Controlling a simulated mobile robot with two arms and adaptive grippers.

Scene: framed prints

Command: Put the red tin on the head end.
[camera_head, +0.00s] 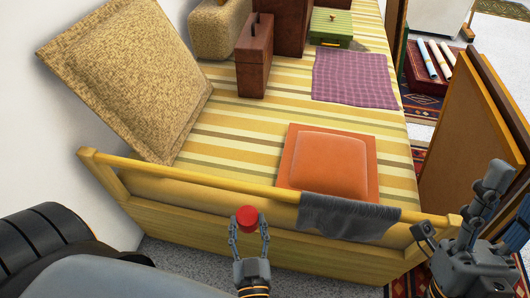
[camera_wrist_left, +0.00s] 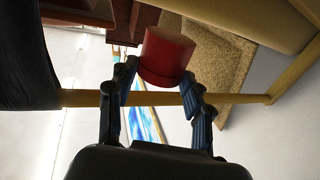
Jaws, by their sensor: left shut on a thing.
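The red tin (camera_head: 247,217) is a small round tin held upright between the fingertips of my left gripper (camera_head: 249,228). It is just in front of the near yellow bed rail (camera_head: 240,186), over the floor side. In the left wrist view the red tin (camera_wrist_left: 167,55) sits between the two fingers of my left gripper (camera_wrist_left: 158,82), with the yellow rail crossing behind. The bed (camera_head: 225,135) has a striped yellow cover. My right gripper (camera_head: 483,205) is at the right edge, away from the tin; its finger opening is unclear.
On the bed are an orange cushion (camera_head: 330,164), a purple cloth (camera_head: 355,79), a brown case (camera_head: 255,57), a green box (camera_head: 331,27) and a large tan cushion (camera_head: 130,80) leaning at the left. A grey cloth (camera_head: 347,216) hangs over the rail. Brown panels (camera_head: 464,135) stand at right.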

